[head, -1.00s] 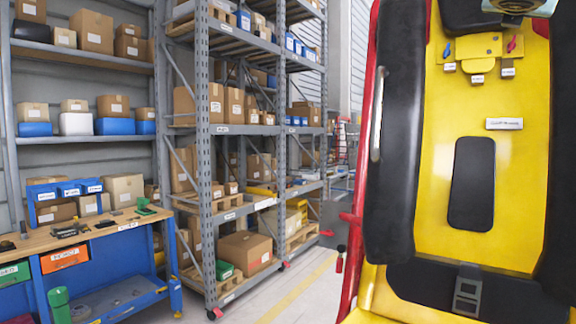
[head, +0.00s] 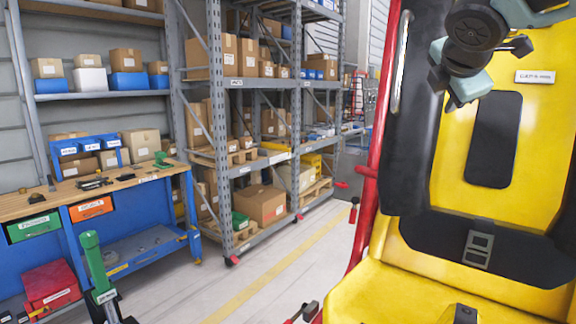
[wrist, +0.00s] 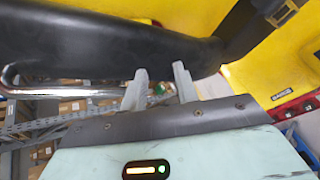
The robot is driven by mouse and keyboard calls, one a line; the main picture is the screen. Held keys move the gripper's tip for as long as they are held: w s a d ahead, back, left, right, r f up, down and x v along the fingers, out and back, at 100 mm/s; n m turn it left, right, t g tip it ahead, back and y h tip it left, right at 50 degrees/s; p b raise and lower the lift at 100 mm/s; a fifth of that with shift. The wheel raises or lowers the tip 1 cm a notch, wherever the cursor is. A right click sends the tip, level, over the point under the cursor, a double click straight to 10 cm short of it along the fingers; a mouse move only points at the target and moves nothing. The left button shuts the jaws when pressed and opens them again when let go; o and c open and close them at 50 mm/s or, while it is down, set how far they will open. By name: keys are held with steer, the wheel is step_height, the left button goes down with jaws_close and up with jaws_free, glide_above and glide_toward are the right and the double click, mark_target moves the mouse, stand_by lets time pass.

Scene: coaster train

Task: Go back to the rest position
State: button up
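The yellow coaster seat (head: 400,285) fills the right of the head view. Its black padded restraint (head: 395,150) stands up along its left side, and a black buckle (head: 478,250) lies across the seat back. Part of my arm is at the top right of the head view, in front of the upper seat; the fingers cannot be made out there. In the wrist view, my gripper (wrist: 160,88) has its two grey fingers apart with nothing seen between them. The black restraint (wrist: 70,45) passes just beyond the fingertips; contact cannot be told.
A red frame post (head: 374,165) runs beside the seat. A blue workbench (head: 130,250) with tools stands at the left, and a grey rack (head: 215,130) with boxes behind it. Open floor (head: 285,270) lies between the bench, rack and seat.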

steer(key=s+a+f+m+g+y, duration=0.25)
steer(key=s+a+f, duration=0.35)
steer(key=f, duration=0.3)
steer(key=s+a+f+m+g+y, duration=0.1)
steer(key=s+a+f+m+g, duration=0.15)
steer(key=s+a+f, duration=0.6)
steer(key=s+a+f+m+g, duration=0.1)
steer(key=s+f+m+g, duration=0.2)
steer(key=s+f, duration=0.4)
steer(key=s+f+m+g+y, duration=0.1)
steer(key=s+f+m+g, duration=0.2)
steer(key=s+f, duration=0.4)
steer(key=s, duration=0.6)
steer(key=shift+a+f+m, duration=0.3)
steer(key=shift+a+f, duration=0.05)
steer(key=shift+f, duration=0.05)
